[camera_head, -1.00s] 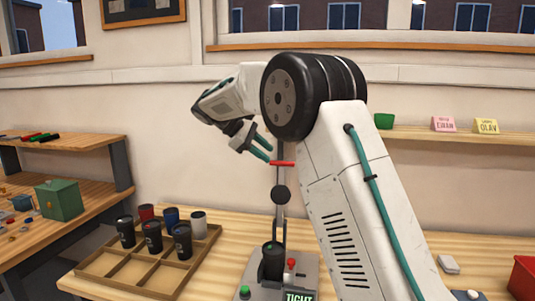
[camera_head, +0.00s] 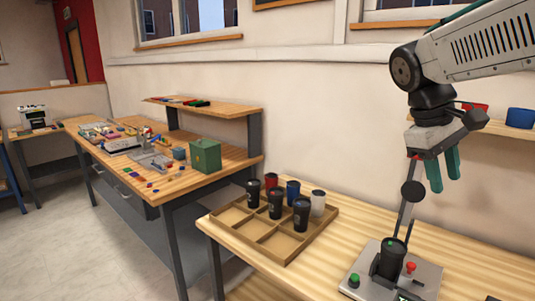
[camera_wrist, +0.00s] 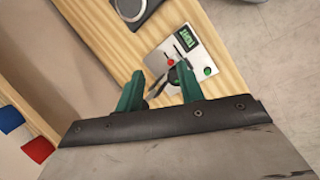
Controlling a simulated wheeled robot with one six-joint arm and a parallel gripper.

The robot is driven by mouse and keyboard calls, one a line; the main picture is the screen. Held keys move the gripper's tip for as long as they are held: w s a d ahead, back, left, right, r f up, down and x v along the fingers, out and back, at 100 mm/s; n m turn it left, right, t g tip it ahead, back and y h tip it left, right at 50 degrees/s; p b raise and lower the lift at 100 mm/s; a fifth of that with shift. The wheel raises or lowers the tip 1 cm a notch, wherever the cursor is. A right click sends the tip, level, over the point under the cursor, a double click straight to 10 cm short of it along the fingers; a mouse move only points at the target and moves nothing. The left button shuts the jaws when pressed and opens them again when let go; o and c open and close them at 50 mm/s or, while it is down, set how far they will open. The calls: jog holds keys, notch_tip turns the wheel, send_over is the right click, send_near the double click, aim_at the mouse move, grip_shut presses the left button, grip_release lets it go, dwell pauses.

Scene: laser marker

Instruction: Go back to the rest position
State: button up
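My gripper (camera_head: 444,182) hangs above and to the right of the laser marker in the head view, fingers pointing down. In the wrist view its two green fingers (camera_wrist: 160,72) are apart, with nothing held between them. The laser marker (camera_head: 425,277) stands on the table with a green button, a red button and an upright post. A black cup (camera_head: 391,260) stands upright in it. The marker's plate also shows beyond the fingers in the wrist view (camera_wrist: 157,59), with a green display lit.
A wooden tray (camera_head: 252,238) with several cups stands left of the marker. A green box (camera_head: 205,156) sits on a second bench at left. A wall shelf (camera_head: 497,127) with coloured cups is behind my arm. Bare tabletop (camera_head: 480,262) lies right of the marker.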

jog(key=s+a+f+m+y, duration=0.1)
jog(key=s+a+f, duration=0.1)
jog(key=s, duration=0.4)
jog(key=s+a+f+m+t+y, duration=0.1)
jog(key=s+a+f+y, duration=0.1)
jog(key=s+f, duration=0.3)
jog(key=s+a+f+m+t+y, duration=0.1)
jog(key=s+a+f+m, duration=0.1)
jog(key=s, duration=0.6)
jog(key=shift+s+a+f, duration=0.25)
jog(key=shift+f, duration=0.65)
